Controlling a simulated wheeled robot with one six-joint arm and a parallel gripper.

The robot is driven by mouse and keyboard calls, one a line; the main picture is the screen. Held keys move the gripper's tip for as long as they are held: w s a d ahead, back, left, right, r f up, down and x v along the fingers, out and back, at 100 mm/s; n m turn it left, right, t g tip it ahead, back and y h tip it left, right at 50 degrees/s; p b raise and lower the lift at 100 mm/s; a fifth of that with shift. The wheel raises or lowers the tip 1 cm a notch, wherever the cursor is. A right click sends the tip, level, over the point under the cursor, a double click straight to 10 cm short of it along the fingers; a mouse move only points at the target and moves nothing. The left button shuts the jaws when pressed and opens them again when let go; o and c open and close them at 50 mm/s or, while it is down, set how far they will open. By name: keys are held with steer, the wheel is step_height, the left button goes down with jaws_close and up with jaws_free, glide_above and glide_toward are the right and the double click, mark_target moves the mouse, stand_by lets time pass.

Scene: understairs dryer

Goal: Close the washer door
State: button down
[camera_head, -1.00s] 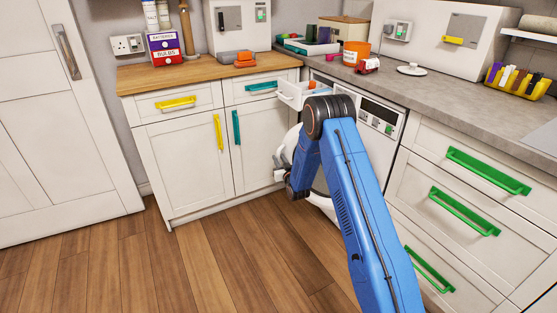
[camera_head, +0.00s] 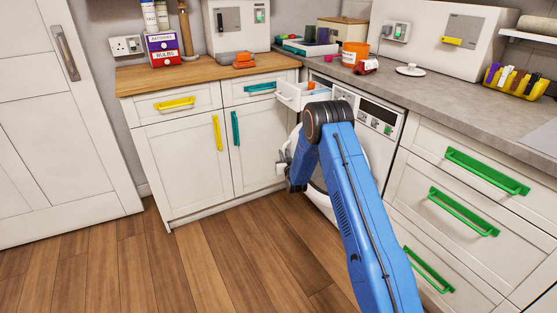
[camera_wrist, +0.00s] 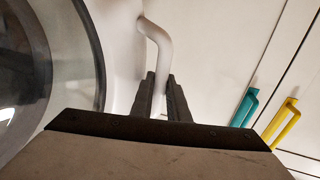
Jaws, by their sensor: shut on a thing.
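The white washer (camera_head: 375,140) stands under the grey counter, partly hidden behind my blue arm. Its round door (camera_head: 318,198) shows only in part around the arm, and how far it stands open is hard to tell. In the wrist view the door's dark-rimmed glass (camera_wrist: 30,70) fills the left side. A white curved door handle (camera_wrist: 157,40) runs down between my fingers. My gripper (camera_wrist: 161,95) is shut on this handle; in the head view the gripper (camera_head: 284,165) is small and partly covered by the arm.
The washer's detergent drawer (camera_head: 298,95) is pulled out above the door. A white cabinet with a teal handle (camera_head: 236,128) and a yellow handle (camera_head: 218,132) stands close left of the gripper. Green-handled drawers (camera_head: 465,210) are at right. The wooden floor (camera_head: 190,260) is clear.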

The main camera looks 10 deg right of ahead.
steer(key=w+d+m+h, duration=0.3)
steer(key=w+d+h, duration=0.2)
steer(key=w+d, duration=0.3)
steer(key=d, duration=0.4)
steer(key=shift+m+g+h, duration=0.3)
steer(key=shift+g, duration=0.1)
steer(key=shift+d+r, duration=0.1)
steer(key=c, duration=2)
jaws_free()
steer(key=shift+d, duration=0.1)
steer(key=v, duration=1.7)
steer(key=shift+s+a, duration=0.15)
steer(key=shift+a, duration=0.2)
